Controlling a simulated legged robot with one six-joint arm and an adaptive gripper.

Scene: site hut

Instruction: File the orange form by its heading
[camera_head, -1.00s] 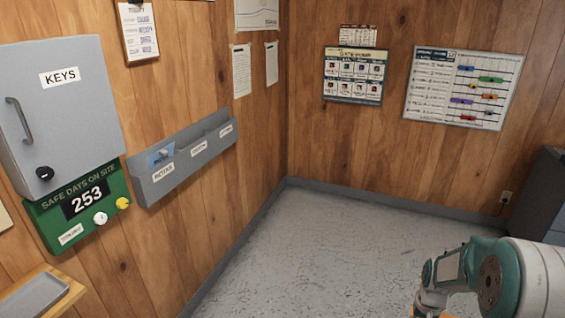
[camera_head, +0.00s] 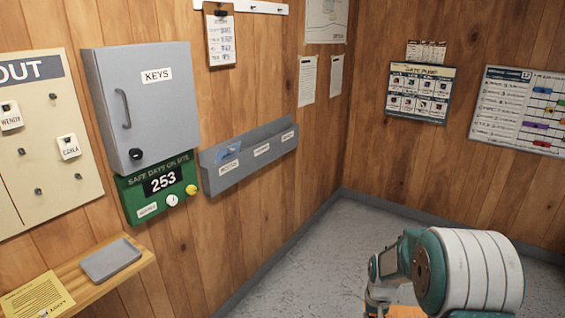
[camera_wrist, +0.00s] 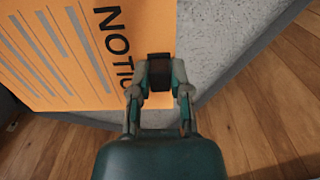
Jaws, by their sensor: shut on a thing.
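The orange form (camera_wrist: 60,55) fills the upper left of the wrist view. Its heading, in large black letters, begins "NOTIC"; the rest is hidden behind my gripper (camera_wrist: 160,72). My gripper is shut on the form's edge at the heading side. In the head view a sliver of the orange form (camera_head: 405,312) shows at the bottom edge, below my arm. A grey wall file holder (camera_head: 232,178) with three labelled pockets hangs on the left wall. A blue paper (camera_head: 230,156) stands in its left pocket. The pocket labels are too small to read surely.
A grey key cabinet (camera_head: 155,105) hangs left of the holder, above a green safe-days board (camera_head: 133,200). A wooden shelf (camera_head: 135,272) bears a grey tray (camera_head: 110,258) and a yellow sheet (camera_head: 36,297). The floor (camera_head: 310,255) before the holder is clear.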

